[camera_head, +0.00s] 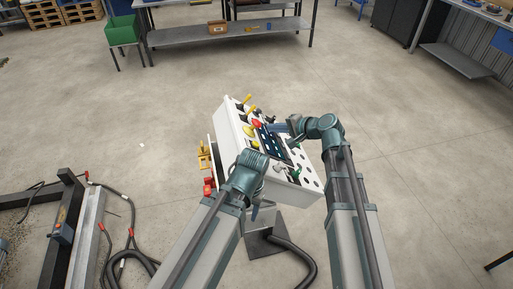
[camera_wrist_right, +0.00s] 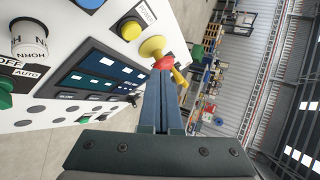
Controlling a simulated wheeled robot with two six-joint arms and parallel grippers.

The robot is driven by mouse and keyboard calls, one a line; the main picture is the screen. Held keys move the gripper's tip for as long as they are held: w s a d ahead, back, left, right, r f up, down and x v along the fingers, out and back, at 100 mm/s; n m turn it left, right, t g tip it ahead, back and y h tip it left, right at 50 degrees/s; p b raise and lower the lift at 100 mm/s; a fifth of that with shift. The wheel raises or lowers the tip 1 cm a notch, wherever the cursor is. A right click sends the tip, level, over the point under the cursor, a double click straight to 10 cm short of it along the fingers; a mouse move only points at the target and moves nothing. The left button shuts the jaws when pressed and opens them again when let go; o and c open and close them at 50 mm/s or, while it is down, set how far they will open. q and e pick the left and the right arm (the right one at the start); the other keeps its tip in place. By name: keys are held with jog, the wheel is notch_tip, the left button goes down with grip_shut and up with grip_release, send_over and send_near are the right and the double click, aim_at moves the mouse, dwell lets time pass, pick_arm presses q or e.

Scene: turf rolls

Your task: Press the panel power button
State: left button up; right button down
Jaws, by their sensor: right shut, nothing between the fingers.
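The white control panel (camera_head: 234,125) stands in the middle of the head view, tilted, with buttons, switches and a dark display. In the right wrist view its face (camera_wrist_right: 60,22) fills the left side. A yellow round button (camera_wrist_right: 130,28) sits beside a label reading POWER. My right gripper (camera_wrist_right: 165,72) is shut and empty, its fingertips close to a red and yellow knob (camera_wrist_right: 153,47), just below the yellow button. I cannot tell if they touch. In the head view my right gripper (camera_head: 276,128) reaches over the panel. My left gripper (camera_head: 256,212) is near the panel's lower edge; its fingers are unclear.
A green switch (camera_wrist_right: 6,92) and a white knob (camera_wrist_right: 30,38) share the panel face. Hoses (camera_head: 125,255) and a dark metal frame (camera_head: 67,215) lie at the lower left. A workbench (camera_head: 225,33) stands at the back. The floor behind the panel is clear.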

aim_at(255, 144)
jog(key=shift+s+a+f+b, duration=0.25)
jog(key=shift+a+f+b, duration=0.55)
jog(key=shift+f, duration=0.2)
jog(key=shift+s+a+f+b, duration=0.25)
jog(key=shift+a+f+b, duration=0.5)
jog(key=shift+f, duration=0.2)
jog(key=shift+f, duration=0.1)
dwell(0.6)
jog(key=shift+a+f, duration=0.2)
jog(key=shift+a, duration=0.05)
jog(key=shift+s+a+f+b, duration=0.25)
jog(key=shift+f+b, duration=0.1)
jog(key=shift+b, duration=0.25)
dwell(0.6)
jog(key=shift+w, duration=0.1)
jog(key=shift+w+d+r+p, duration=0.15)
jog(key=shift+d+r+p, duration=0.35)
jog(key=shift+r+p, duration=0.2)
